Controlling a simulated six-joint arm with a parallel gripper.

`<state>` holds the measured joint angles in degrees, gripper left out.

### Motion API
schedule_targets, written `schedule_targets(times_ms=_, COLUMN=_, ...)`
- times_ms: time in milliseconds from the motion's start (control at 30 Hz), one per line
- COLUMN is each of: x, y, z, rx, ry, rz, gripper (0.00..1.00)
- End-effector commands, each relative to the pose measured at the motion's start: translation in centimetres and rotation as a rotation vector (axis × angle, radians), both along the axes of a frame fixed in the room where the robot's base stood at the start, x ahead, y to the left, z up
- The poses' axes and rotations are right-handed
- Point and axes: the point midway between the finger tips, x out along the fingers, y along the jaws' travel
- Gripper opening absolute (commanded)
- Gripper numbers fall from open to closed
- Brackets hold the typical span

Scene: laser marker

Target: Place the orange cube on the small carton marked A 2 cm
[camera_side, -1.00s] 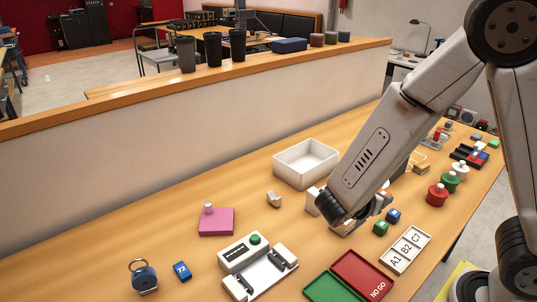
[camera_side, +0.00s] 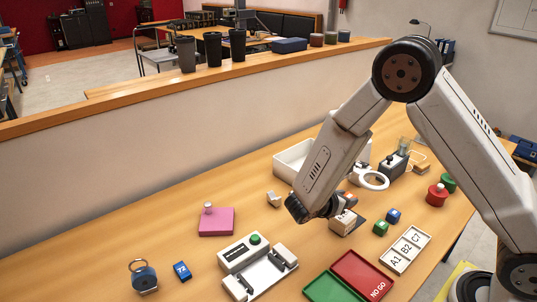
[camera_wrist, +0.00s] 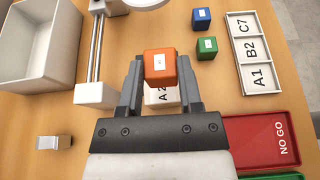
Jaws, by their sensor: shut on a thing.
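The orange cube (camera_wrist: 160,67) is between the two fingers of my gripper (camera_wrist: 160,77) in the wrist view, and the gripper is shut on it. In the side view a bit of the orange cube (camera_side: 349,197) shows beside the dark fingers. The small carton marked A 2 (camera_wrist: 162,97) shows just below the cube in the wrist view, partly hidden by the cube and fingers. Whether the cube touches the carton I cannot tell.
A blue cube (camera_wrist: 201,18) and a green cube (camera_wrist: 206,48) stand to the right, by the A1-B2-C7 tray (camera_wrist: 247,63). The red NO GO tray (camera_wrist: 262,130) is closer. A white bin (camera_wrist: 28,82) and a rail (camera_wrist: 95,50) are left. A white ring (camera_side: 374,180) stands behind.

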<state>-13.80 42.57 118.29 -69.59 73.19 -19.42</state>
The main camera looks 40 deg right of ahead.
Motion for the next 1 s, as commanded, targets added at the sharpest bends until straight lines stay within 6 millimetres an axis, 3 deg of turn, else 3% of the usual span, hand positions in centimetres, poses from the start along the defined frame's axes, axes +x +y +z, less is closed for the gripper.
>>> schedule_targets(times_ms=367, x=0.6, y=-0.1, z=-0.7, rx=0.000, ry=0.000, rz=0.000, gripper=0.00)
schedule_targets(times_ms=700, x=0.6, y=-0.1, z=-3.6, rx=0.000, ry=0.002, rz=0.001, gripper=0.00)
schedule_targets(times_ms=1000, x=0.6, y=-0.1, z=-3.8, rx=0.000, ry=0.000, rz=0.000, gripper=0.00)
